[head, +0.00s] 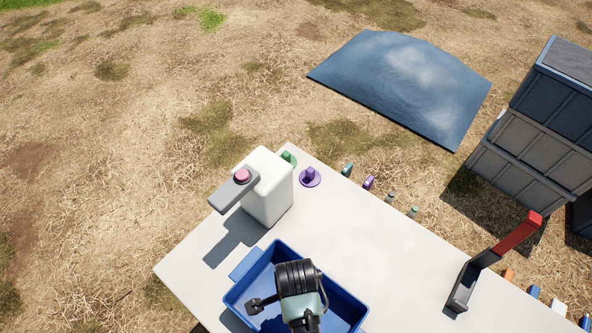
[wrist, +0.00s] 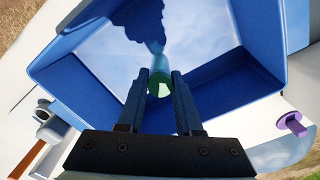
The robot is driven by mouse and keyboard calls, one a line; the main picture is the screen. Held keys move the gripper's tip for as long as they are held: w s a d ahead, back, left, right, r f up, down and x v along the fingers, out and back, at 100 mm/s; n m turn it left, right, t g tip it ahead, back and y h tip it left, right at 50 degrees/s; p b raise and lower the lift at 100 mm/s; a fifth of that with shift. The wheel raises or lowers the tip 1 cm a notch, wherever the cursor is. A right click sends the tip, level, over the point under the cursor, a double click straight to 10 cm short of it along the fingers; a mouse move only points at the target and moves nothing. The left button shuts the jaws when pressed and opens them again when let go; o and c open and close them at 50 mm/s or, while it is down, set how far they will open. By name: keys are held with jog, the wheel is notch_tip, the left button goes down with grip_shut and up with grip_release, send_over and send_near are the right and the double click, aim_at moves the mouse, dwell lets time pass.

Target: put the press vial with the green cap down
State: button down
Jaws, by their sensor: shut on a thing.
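In the wrist view, my gripper (wrist: 163,80) is shut on the press vial with the green cap (wrist: 160,88). The cap faces the camera, and the pale, see-through body points away between the fingertips. The vial is over the blue tray (wrist: 85,48), inside its rim in the picture. I cannot tell whether its far end touches the floor of the tray. In the head view, the blue tray (head: 237,303) stands at the near part of the table.
Green (head: 288,158) and purple (head: 310,178) items and several small vials line the table's far edge. A red-and-black tool (head: 510,245) stands right. The white table (head: 390,265) is clear between.

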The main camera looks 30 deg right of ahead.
jog(key=shift+f, duration=1.5)
jog(key=c, duration=0.6)
grip_release()
jog(key=shift+f, duration=0.1)
notch_tip(320, 180, up, 12)
jog(key=shift+r+p, duration=0.1)
jog(key=shift+p, duration=0.2)
